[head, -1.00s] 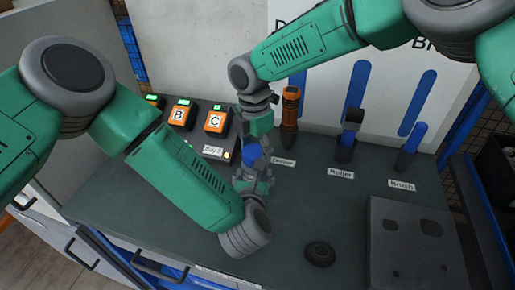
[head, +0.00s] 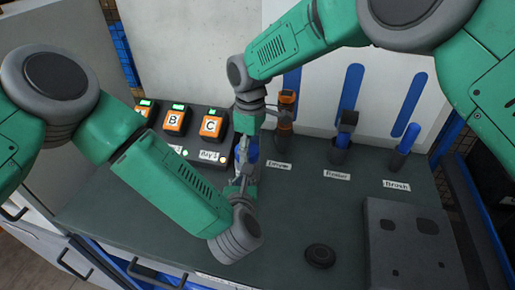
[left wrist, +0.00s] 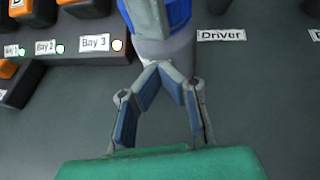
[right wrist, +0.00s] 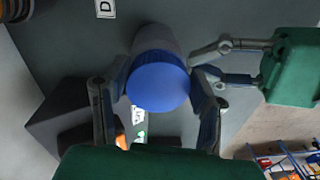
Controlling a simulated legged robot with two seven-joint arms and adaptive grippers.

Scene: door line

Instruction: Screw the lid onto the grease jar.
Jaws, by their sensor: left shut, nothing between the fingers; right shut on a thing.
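The blue lid (right wrist: 158,88) sits at the top of the grey jar (right wrist: 153,40) in the right wrist view. Whether it is seated or threaded I cannot tell. My right gripper (right wrist: 160,100) is shut on the lid from above, one finger at each side. In the left wrist view the grey jar body (left wrist: 168,48) stands on the counter under the blue. My left gripper (left wrist: 163,70) is shut and empty, its fingertips together beside the jar's near side; contact is unclear. In the head view both grippers, the right (head: 254,135) and the left (head: 242,178), partly hide the jar.
The orange bay units (head: 212,126) stand left of the jar. The driver (head: 285,126), roller (head: 343,138) and brush (head: 408,140) stand in holders to the right. A black disc (head: 320,256) and a grey block (head: 408,245) are at the front right. The middle counter is clear.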

